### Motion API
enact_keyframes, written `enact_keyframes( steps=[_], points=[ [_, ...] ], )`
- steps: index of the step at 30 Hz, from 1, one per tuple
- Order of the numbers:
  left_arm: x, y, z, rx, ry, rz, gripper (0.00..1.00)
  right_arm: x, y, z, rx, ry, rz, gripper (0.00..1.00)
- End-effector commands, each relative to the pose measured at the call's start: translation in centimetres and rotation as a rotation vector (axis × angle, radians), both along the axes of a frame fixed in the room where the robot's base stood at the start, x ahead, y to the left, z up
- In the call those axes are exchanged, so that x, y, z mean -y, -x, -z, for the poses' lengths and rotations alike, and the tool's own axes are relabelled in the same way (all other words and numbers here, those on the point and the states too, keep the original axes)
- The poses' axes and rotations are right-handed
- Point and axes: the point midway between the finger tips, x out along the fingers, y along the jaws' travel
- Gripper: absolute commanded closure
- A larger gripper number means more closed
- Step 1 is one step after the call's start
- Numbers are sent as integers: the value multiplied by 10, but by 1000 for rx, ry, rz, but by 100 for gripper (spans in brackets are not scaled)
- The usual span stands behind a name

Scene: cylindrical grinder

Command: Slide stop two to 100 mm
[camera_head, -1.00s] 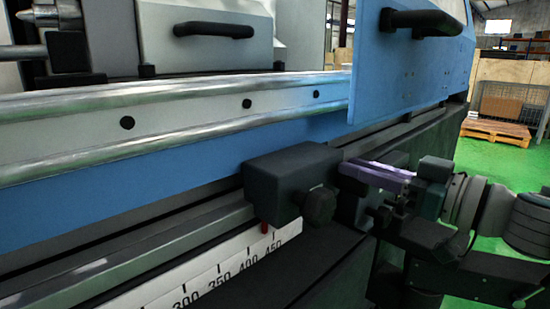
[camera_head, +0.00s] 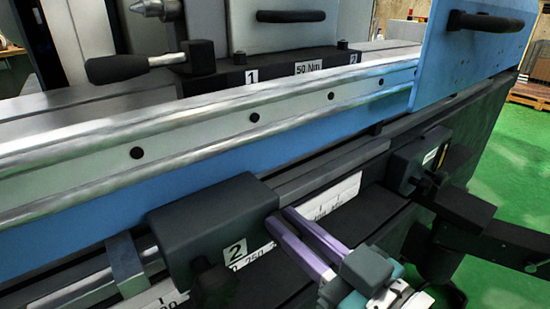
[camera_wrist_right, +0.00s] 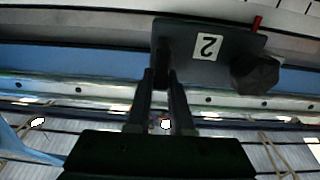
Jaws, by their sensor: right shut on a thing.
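Stop two (camera_head: 185,238) is a dark block on the rail with a white "2" label and a dark knob (camera_head: 214,287). In the wrist view, upside down, stop two (camera_wrist_right: 222,62) shows its knob (camera_wrist_right: 255,75) and a red pointer (camera_wrist_right: 256,23). My right gripper (camera_head: 283,220), with purple fingers in the head view, is shut on a dark part at the side of stop two; it also shows in the wrist view (camera_wrist_right: 163,80). The white scale (camera_head: 330,203) runs below the rail. The pointer is hidden in the head view, so I cannot read its exact position. My left gripper is out of view.
A grey metal bracket (camera_head: 125,265) sits on the rail just left of stop two. Another dark block (camera_head: 418,160) with a white label is farther right. The blue machine guard (camera_head: 470,55) with a black handle stands above the rail.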

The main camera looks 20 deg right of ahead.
Motion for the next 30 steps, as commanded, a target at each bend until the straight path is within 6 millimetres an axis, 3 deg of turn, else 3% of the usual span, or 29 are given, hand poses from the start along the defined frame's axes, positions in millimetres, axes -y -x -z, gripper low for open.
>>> enact_keyframes(
  steps=[6,18,19,26,30],
  points=[
    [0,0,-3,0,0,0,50,-19,7,-3,8,-6,-5,100],
    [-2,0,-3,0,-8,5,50,-21,8,-2,7,-3,-5,100],
    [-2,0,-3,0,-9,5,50,-21,8,-2,7,-3,-5,78],
    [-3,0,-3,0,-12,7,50,-20,8,0,4,-2,-3,52],
    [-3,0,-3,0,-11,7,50,-19,8,0,2,0,-2,50]
  ],
)
